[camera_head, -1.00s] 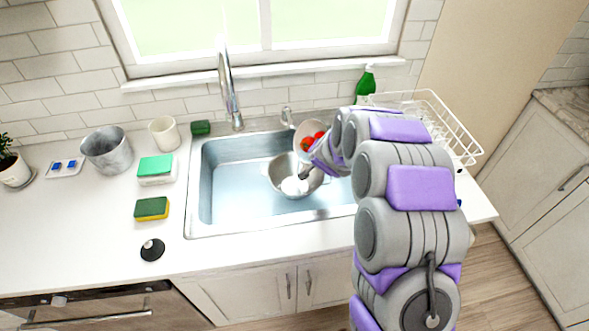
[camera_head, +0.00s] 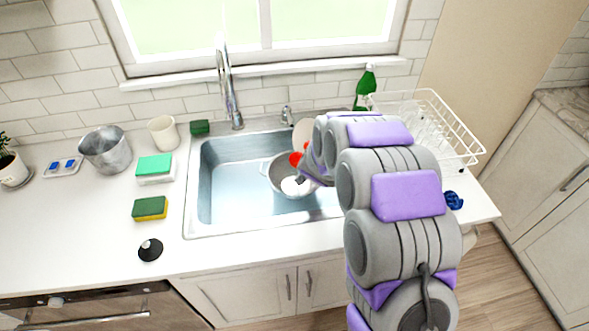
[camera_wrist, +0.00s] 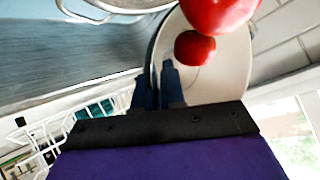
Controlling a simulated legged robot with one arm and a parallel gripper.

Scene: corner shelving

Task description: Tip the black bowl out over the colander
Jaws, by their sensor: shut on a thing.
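The bowl (camera_head: 302,130), cream inside, is tipped steeply above the sink, partly hidden by my arm. In the wrist view the bowl (camera_wrist: 232,72) shows its cream inside and a dark edge. My gripper (camera_wrist: 158,80) is shut on its rim. Two round red things, like tomatoes, are at the bowl: a smaller one (camera_wrist: 195,47) against its inside and a larger one (camera_wrist: 218,12) nearer the camera. In the head view a red one (camera_head: 296,159) is at the bowl's lower lip, above the metal colander (camera_head: 270,172). The colander sits in the sink, with something white (camera_head: 291,186) in it.
The sink (camera_head: 225,178) has free room left of the colander. The faucet (camera_head: 228,90) and a small dispenser (camera_head: 287,117) stand behind it. A white dish rack (camera_head: 465,140) and a green bottle (camera_head: 365,90) are on the right. Sponges (camera_head: 150,208) and a metal pot (camera_head: 106,150) stand left.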

